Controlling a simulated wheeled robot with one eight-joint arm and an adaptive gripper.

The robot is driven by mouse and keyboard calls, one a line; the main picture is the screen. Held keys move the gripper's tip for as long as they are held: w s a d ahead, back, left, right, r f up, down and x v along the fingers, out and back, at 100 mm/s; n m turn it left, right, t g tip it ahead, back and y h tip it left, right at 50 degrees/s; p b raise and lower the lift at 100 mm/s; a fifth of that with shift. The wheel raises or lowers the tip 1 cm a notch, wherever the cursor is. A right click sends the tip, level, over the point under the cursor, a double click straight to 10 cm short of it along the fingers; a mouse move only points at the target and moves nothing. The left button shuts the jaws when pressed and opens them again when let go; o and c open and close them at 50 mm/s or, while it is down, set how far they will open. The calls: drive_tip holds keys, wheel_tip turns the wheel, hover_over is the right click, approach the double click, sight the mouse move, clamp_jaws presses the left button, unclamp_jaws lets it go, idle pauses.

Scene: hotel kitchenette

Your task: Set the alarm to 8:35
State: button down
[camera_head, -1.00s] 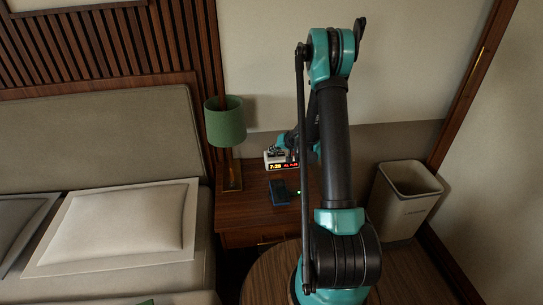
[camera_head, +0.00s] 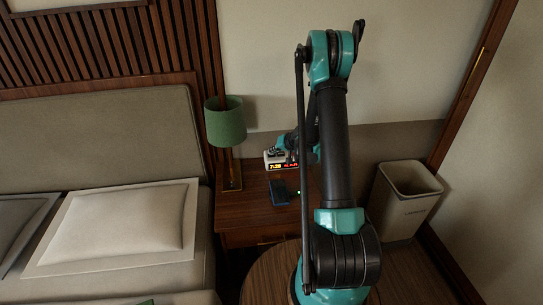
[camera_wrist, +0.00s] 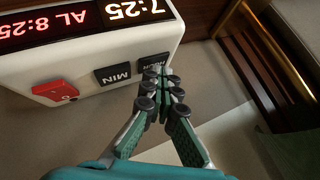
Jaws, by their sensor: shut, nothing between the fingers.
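The white alarm clock (camera_head: 267,160) stands on the nightstand, its display facing the head camera. In the wrist view the clock (camera_wrist: 90,75) appears upside down. Its display (camera_wrist: 75,25) reads 7:25 in amber and AL 8:25 in red. On its top are a red button (camera_wrist: 55,91), a black MIN button (camera_wrist: 118,74) and a black HOUR button (camera_wrist: 155,61), the last partly hidden by my fingertips. My gripper (camera_wrist: 160,85) is shut and empty, its fingertips at the HOUR button. I cannot tell whether they touch it. My gripper (camera_head: 275,150) is small in the head view.
A dark blue flat object (camera_head: 279,193) lies on the nightstand (camera_head: 245,210) in front of the clock. A green-shaded lamp (camera_head: 226,125) stands left of it. A bed (camera_head: 120,260) is at left and a bin (camera_head: 403,205) at right.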

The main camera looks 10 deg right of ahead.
sight(273, 156)
drive_tip(key=shift+r, duration=0.75)
drive_tip(key=shift+r, duration=2.55)
